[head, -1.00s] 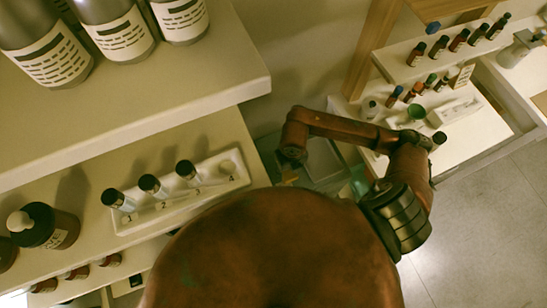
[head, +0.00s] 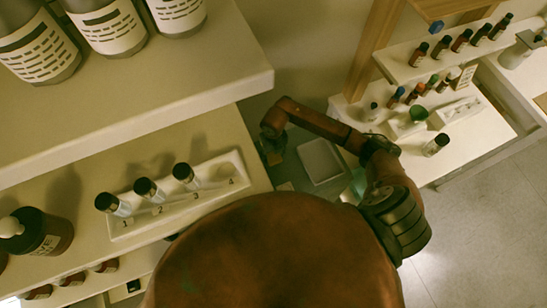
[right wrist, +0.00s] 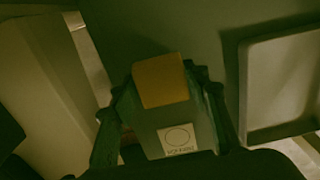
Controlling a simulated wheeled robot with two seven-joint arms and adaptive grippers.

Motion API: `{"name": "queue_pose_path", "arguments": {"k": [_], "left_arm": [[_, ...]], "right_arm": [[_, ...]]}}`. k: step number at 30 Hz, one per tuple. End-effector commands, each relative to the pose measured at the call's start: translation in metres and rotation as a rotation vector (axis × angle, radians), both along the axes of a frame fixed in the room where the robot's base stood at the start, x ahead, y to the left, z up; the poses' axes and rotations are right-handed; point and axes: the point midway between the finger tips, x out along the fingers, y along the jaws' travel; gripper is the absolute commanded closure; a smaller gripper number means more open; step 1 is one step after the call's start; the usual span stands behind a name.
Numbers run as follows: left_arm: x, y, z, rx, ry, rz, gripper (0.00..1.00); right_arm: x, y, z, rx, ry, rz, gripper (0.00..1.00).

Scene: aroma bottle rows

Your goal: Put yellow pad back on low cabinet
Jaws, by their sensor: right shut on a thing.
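The yellow pad (right wrist: 160,80) shows in the right wrist view as a small yellow block between the fingers of my right gripper (right wrist: 161,88). The gripper is shut on it. In the head view my right gripper (head: 273,150) is small and dark, past the right end of the left shelf, with the pad barely visible at its tip. I cannot tell whether the pad touches this surface. My left gripper is not in view.
A shallow pale tray (head: 321,161) lies right of the gripper. The left shelf has a numbered white rack (head: 210,188) with three dark-capped bottles. Large labelled bottles stand above.

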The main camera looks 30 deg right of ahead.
Motion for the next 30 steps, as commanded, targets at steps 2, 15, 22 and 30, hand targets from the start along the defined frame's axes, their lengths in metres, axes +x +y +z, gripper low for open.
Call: {"name": "queue_pose_path", "arguments": {"k": [2, 15, 22, 30], "left_arm": [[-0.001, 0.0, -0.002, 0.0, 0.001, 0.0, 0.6], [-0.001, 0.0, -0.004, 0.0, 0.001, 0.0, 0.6], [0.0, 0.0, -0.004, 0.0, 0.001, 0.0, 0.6], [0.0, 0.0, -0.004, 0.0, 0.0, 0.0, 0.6]], "right_arm": [[-0.002, 0.001, -0.015, 0.001, 0.005, -0.001, 0.8], [-0.002, 0.0, -0.027, 0.0, 0.002, 0.0, 0.8], [-0.002, 0.0, -0.026, 0.0, 0.002, 0.0, 0.43], [-0.002, 0.0, -0.026, 0.0, 0.002, 0.0, 0.4]]}}
